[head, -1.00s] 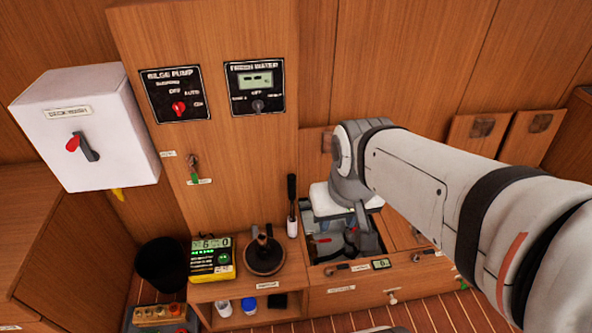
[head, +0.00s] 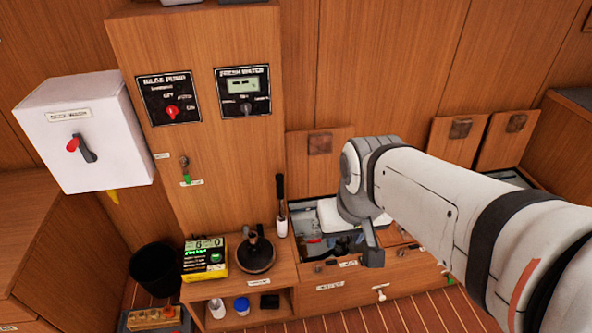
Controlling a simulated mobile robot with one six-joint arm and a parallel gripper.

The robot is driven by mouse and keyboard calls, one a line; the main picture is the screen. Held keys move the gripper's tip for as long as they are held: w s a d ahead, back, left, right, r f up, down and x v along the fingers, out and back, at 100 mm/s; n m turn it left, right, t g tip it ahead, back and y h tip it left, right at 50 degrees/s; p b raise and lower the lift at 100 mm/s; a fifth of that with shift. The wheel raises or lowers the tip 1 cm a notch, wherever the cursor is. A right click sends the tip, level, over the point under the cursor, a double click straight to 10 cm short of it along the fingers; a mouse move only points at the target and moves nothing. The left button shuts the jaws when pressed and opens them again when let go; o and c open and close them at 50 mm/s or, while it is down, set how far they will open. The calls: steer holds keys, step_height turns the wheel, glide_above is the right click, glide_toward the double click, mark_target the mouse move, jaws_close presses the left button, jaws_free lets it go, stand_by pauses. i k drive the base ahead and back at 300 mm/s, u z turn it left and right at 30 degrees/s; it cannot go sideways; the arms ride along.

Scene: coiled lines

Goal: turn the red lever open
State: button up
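A small red piece (head: 313,241), possibly the red lever, shows inside an open compartment in the low wooden bench. It is too small to tell how it is turned. A switch with a red-tipped handle (head: 76,147) also sits on the white box at the left. My gripper (head: 371,257) points down over the right part of the open compartment, to the right of the red piece and apart from it in the picture. Its fingers are seen side-on, so their opening does not show. My wrist and gripper hide part of the compartment.
A black-handled tool (head: 281,205) stands upright at the compartment's left. A round dark base with a handle (head: 256,254) and a yellow-black meter (head: 205,259) sit on the bench further left. Wooden panels (head: 457,142) lean against the back wall. A black bin (head: 157,267) stands at left.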

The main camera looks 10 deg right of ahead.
mark_target(310, 242)
steer(key=i, duration=0.85)
steer(key=u, duration=0.05)
